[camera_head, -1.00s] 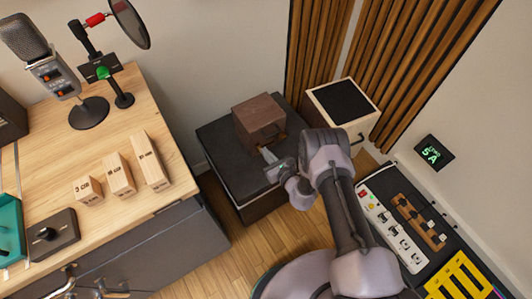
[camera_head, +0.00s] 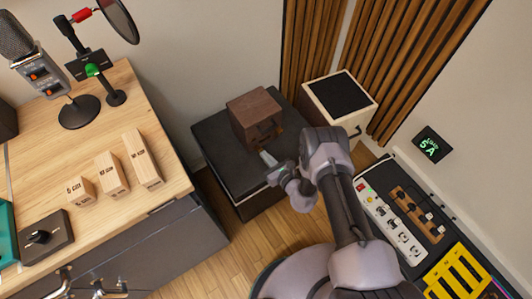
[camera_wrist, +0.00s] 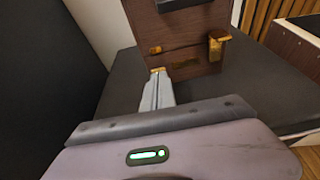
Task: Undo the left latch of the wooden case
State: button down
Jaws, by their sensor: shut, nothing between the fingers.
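The dark brown wooden case (camera_head: 254,118) stands upright on a black box-shaped stand. In the wrist view the case front (camera_wrist: 190,25) fills the top middle. A small brass piece, apparently the left latch (camera_wrist: 155,50), sits on its front, and a larger brass latch (camera_wrist: 218,46) projects at the right. My gripper (camera_head: 266,157) is shut and empty, just in front of the case's lower front. In the wrist view its fingertips (camera_wrist: 157,74) are just below the left latch, with a bit of brass showing at their tip. I cannot tell whether they touch it.
The black stand top (camera_head: 215,145) is bare around the case. A pale box with a black top (camera_head: 340,97) stands behind right. A wooden desk (camera_head: 100,215) with a microphone is at left, and a panel of switches (camera_head: 395,220) at right.

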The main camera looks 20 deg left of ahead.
jog(key=shift+s+d+r+p, duration=1.6)
jog(key=shift+d+p, duration=0.2)
jog(key=shift+p, duration=0.35)
